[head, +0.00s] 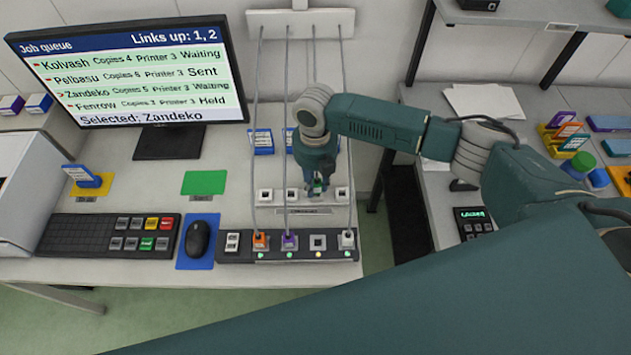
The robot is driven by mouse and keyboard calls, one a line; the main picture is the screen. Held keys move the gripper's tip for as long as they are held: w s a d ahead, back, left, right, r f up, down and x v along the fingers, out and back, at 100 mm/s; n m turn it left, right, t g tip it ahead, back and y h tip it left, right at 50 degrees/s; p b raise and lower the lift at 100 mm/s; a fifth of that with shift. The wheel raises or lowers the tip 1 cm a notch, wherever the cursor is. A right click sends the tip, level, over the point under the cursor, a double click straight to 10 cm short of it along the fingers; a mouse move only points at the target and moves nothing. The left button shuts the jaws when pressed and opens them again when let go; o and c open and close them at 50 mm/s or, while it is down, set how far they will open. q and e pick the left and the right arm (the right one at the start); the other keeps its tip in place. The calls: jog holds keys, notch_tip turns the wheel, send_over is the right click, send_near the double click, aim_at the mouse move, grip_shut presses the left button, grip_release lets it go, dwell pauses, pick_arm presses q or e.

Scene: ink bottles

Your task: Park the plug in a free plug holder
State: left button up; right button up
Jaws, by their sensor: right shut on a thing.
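My right gripper (317,188) points down over the back row of plug holders and is shut on a plug, which is mostly hidden between the fingers. A little green shows there. In that row, the holders at the far left (265,195), second from left (292,195) and far right (342,194) look empty. The gripper covers the holder between the last two. I cannot tell whether the plug touches it. The front socket strip (225,248) holds an orange plug (260,240), a purple plug (290,241) and a white plug (347,239). Its third socket (318,242) is empty. My left gripper is out of view.
Cables hang from a white wall bar (275,25) around the gripper. Blue cards (261,141) stand behind the holders. A monitor (135,75), keyboard (110,235) and mouse (197,239) are at left. A gap separates this desk from the right one.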

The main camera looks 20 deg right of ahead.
jog(key=shift+f, duration=0.65)
dwell(0.8)
jog(key=shift+f, duration=0.15)
dwell(0.6)
jog(key=o, duration=1.6)
jog(key=shift+r+p, duration=3.7)
jog(key=shift+r, duration=0.35)
jog(key=shift+s+f, duration=0.1)
